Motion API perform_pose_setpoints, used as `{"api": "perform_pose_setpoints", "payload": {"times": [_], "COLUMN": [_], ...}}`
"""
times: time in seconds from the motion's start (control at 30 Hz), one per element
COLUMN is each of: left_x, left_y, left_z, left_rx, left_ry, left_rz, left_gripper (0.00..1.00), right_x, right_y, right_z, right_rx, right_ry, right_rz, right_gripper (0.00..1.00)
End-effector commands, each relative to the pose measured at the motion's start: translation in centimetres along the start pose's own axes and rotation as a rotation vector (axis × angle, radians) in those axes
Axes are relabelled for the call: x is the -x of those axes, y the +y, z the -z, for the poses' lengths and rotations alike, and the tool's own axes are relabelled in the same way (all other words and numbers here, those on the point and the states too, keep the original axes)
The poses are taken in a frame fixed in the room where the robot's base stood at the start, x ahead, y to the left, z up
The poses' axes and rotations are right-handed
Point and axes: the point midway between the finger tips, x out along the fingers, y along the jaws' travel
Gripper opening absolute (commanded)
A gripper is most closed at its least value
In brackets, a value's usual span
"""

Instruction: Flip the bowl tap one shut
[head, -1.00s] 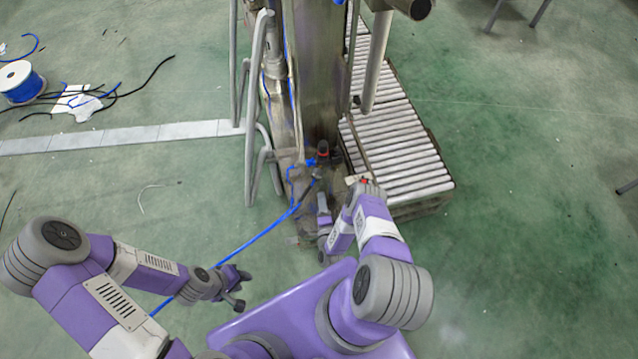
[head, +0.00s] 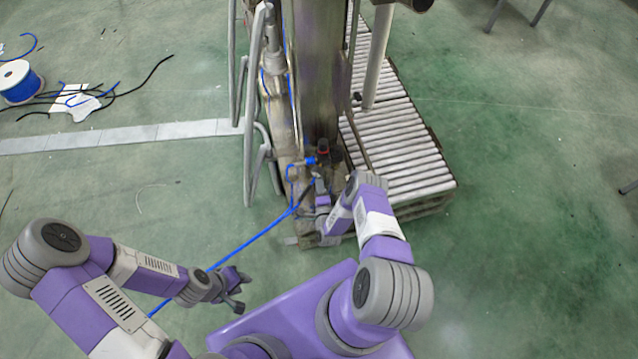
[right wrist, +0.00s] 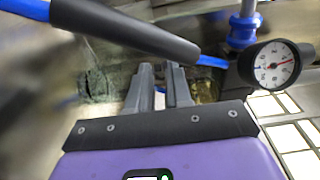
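The black and red fitting (head: 323,150) with a blue part (head: 310,161) sits low on the steel machine in the head view. I cannot tell for sure which piece is bowl tap one. In the right wrist view, a black tapered sleeve on a blue tube (right wrist: 130,30) crosses above the fingers. A blue fitting (right wrist: 243,32) stands by a round gauge (right wrist: 275,65). My right gripper (right wrist: 160,70) points at this group, its fingers a little apart with nothing seen gripped. My left gripper (head: 240,290) is open and empty over the floor, away from the machine.
A roller conveyor (head: 402,150) stands right of the steel column (head: 320,70). Grey tube frames (head: 251,110) rise on its left. A blue hose (head: 245,243) runs across the floor. A cable spool (head: 20,82) lies far left.

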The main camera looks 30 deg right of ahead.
Motion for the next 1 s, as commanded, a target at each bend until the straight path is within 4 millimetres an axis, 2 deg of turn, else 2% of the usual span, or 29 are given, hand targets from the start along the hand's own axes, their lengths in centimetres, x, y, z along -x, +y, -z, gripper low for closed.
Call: {"api": "perform_pose_setpoints", "payload": {"times": [0.03,0.13,0.57,1.0], "left_x": [0.0,0.0,0.0,0.0], "left_y": [0.0,0.0,0.0,0.0], "left_z": [0.0,0.0,0.0,0.0], "left_rx": [0.000,0.000,0.000,0.000], "left_ry": [0.000,0.000,0.000,0.000], "left_rz": [0.000,0.000,0.000,0.000], "left_gripper": [0.35,0.35,0.35,0.35], "right_x": [0.0,0.0,0.0,-0.9], "right_y": [0.0,0.0,0.0,0.1], "right_z": [0.0,0.0,-0.2,-1.7], "right_rx": [0.000,0.000,-0.003,-0.003], "right_ry": [0.000,0.000,0.041,0.346], "right_rz": [0.000,0.000,0.000,-0.002], "right_gripper": [0.15,0.00,0.00,0.00]}}
